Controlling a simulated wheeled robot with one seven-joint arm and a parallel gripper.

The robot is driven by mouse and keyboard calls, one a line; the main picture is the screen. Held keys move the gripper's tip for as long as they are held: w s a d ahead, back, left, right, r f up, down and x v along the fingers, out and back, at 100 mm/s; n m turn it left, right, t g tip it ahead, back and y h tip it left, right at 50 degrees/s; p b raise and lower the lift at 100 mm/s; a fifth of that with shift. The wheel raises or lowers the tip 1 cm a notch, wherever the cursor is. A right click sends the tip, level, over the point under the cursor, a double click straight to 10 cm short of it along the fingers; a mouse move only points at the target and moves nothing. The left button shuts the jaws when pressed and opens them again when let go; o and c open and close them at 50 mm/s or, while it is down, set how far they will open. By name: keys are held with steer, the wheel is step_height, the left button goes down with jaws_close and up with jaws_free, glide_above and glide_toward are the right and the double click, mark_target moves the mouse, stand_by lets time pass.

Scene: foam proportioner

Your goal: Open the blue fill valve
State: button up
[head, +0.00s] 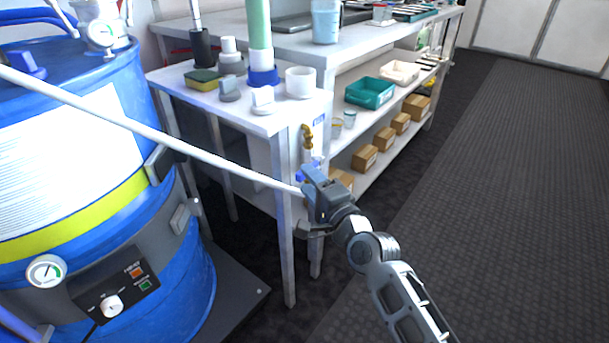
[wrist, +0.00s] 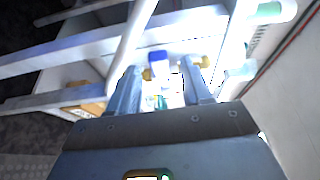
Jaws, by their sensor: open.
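The blue fill valve (wrist: 158,62) shows in the wrist view as a small blue handle with brass fittings (wrist: 203,62) beside it. It lies beyond and between the fingertips of my gripper (wrist: 162,82), which is open with nothing between the fingers. In the head view a brass fitting (head: 307,138) stands on the side of the small white table, with blue parts (head: 302,175) below it, partly hidden by my gripper (head: 311,182). My gripper is close in front of these parts; I cannot tell whether it touches them.
A large blue drum (head: 175,110) with a gauge and control panel stands at left. A white tube (head: 190,150) crosses from it toward my gripper. The small white table (head: 235,115) holds a sponge and cups. Shelves with boxes stand behind; open floor (head: 480,220) lies at right.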

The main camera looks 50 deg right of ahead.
mark_target(304, 177)
steer(key=shift+x, duration=1.85)
steer(key=shift+c, duration=0.3)
jaws_close()
